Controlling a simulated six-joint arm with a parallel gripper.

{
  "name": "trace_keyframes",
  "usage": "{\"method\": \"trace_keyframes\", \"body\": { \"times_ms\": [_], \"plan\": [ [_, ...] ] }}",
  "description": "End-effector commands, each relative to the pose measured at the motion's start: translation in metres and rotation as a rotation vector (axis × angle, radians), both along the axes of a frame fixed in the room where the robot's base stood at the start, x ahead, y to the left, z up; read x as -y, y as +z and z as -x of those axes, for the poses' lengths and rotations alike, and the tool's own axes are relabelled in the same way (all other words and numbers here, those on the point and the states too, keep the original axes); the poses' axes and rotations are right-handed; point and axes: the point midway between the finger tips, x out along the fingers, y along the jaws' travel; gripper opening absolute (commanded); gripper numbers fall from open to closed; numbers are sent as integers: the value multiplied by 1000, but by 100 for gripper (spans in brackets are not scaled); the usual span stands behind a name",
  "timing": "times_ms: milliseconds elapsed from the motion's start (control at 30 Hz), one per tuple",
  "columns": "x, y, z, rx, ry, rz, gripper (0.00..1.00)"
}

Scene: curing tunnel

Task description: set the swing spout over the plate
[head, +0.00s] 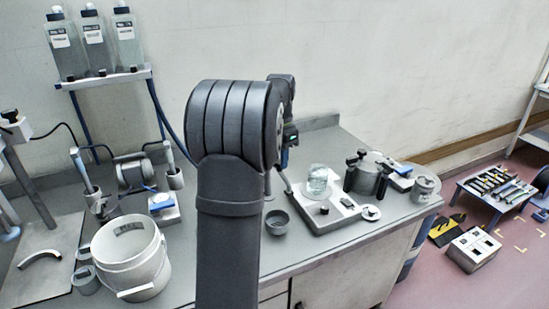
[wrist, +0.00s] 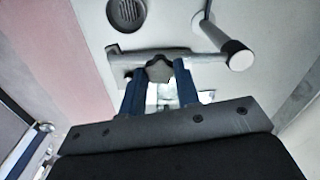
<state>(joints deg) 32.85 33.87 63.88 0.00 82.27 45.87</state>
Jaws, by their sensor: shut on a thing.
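In the wrist view, my gripper (wrist: 160,75) has its two blue fingers closed on a dark grip piece (wrist: 158,66). This piece sits on a pale grey tube (wrist: 205,57) that lies across the picture and looks like the swing spout. The tube has a thick round end (wrist: 236,55) at the right. A dark round slatted disc (wrist: 126,12) shows beyond the tube at the top; I cannot tell if it is the plate. In the head view, my arm hides the fingers and most of the spout.
A glass beaker (head: 317,181) stands on a white base (head: 325,215) to the right of my arm. A small grey bowl (head: 277,222) is close beside my arm. A white bucket (head: 130,262) stands front left. Bottles (head: 97,42) stand on a shelf behind.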

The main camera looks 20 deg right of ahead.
Motion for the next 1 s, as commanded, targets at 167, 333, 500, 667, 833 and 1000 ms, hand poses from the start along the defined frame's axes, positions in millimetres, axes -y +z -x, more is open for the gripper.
{"method": "trace_keyframes", "body": {
  "times_ms": [167, 333, 500, 667, 833, 1000],
  "plan": [
    [18, 1, -1, 2, 155, 1, 0],
    [35, 1, -5, 2, 319, 1, 0],
    [51, 1, -11, 3, 480, 2, 0],
    [64, 1, -19, 2, 631, 2, 0],
    [76, 1, -29, 2, 780, 3, 0],
    [85, 1, -38, 2, 903, 3, 0]
  ]
}}
